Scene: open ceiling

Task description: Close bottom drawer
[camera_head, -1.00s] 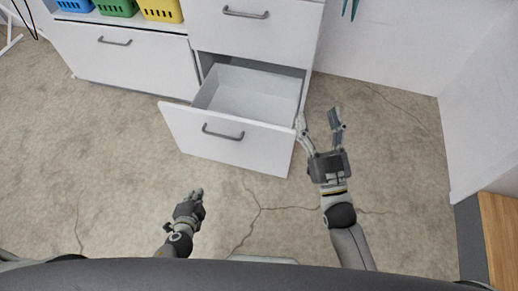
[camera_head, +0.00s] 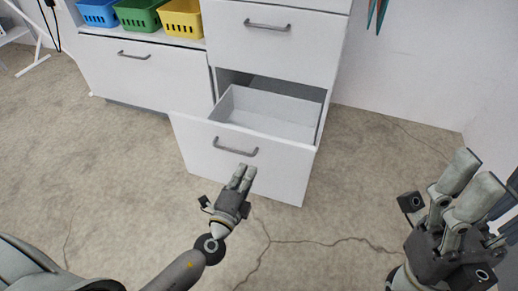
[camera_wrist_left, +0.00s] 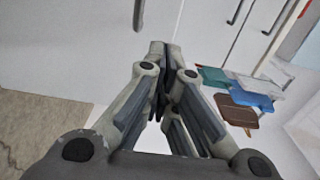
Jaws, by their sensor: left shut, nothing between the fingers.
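The bottom drawer (camera_head: 244,158) of the white cabinet is pulled out and its inside looks empty. Its front carries a grey bar handle (camera_head: 235,147). My left gripper (camera_head: 245,170) is shut and empty, in front of the drawer face just below the handle in the picture. The head view does not show clearly whether its tips touch the front. In the left wrist view the closed fingers (camera_wrist_left: 158,50) point at a white surface. My right gripper (camera_head: 470,180) is raised at the right, away from the drawer; its finger gap is unclear.
The upper drawer (camera_head: 270,42) and the wide left drawer (camera_head: 150,75) look closed. Blue, green (camera_head: 138,14) and yellow (camera_head: 181,18) baskets stand on the shelf. A white wall is at the right. The floor (camera_head: 110,160) before the cabinet is clear.

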